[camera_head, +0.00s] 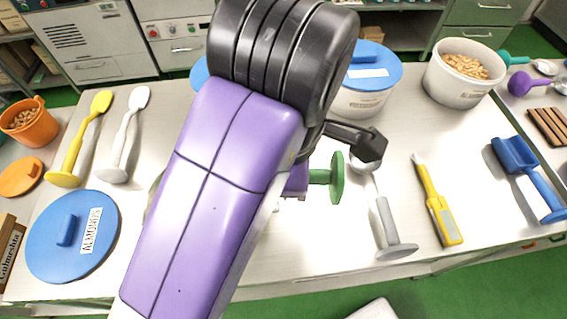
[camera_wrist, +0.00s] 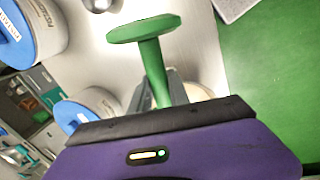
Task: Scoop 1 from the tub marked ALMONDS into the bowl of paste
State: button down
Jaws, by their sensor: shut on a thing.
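My gripper (camera_head: 298,182) is largely hidden behind my arm in the head view. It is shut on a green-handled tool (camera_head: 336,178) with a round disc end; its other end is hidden. In the wrist view the green handle (camera_wrist: 155,70) stands between my fingers (camera_wrist: 168,92). A blue lid (camera_head: 72,238) marked ALMONDS lies at the table's front left. I cannot make out the bowl of paste. A pale round edge (camera_wrist: 198,92) shows behind my fingers in the wrist view.
Yellow (camera_head: 93,120) and white (camera_head: 131,125) scoops lie at the left. A grey-handled scoop (camera_head: 383,218), yellow tool (camera_head: 437,205) and blue scoop (camera_head: 528,175) lie at the right. A blue-lidded tub (camera_head: 364,98) stands at the back. An orange bucket (camera_head: 28,125) stands far left.

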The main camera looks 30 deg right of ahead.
jog(key=shift+a+f+h+b, duration=0.25)
jog(key=shift+f+h+b, duration=0.15)
jog(key=shift+f+b, duration=0.35)
jog(key=shift+w+a+g+h, duration=0.2)
jog(key=shift+g+h, duration=0.2)
jog(key=r+h+p, duration=0.1)
jog(key=a+r+g+h+p, duration=0.1)
jog(key=p, duration=0.1)
jog(key=shift+w+a+r, duration=0.1)
jog(key=shift+w+r, duration=0.15)
jog(key=shift+w, duration=0.15)
jog(key=w+a+r+g+h+p, duration=0.1)
jog(key=a+r+h+p, duration=0.1)
jog(key=p, duration=0.2)
jog(key=w+a+r+g+h+p, duration=0.1)
jog(key=a+h+p, duration=0.1)
jog(key=p, duration=0.2)
jog(key=w+a+r+n+g+h+p, duration=0.1)
jog(key=a+r+p, duration=0.1)
jog(key=p, duration=0.2)
jog(key=shift+w+r+h+p, duration=0.3)
jog(key=shift+h+p, duration=0.05)
jog(key=shift+h, duration=0.05)
jog(key=shift+w+a+r+g+h+p, duration=0.25)
jog(key=shift+w+a+r+h, duration=0.1)
jog(key=shift+a+h, duration=0.2)
jog(key=shift+w+a+r+g+h+p, duration=0.1)
jog(key=shift+w+a+r+g+h, duration=0.2)
jog(key=shift+a+h, duration=0.2)
jog(key=shift+r, duration=0.15)
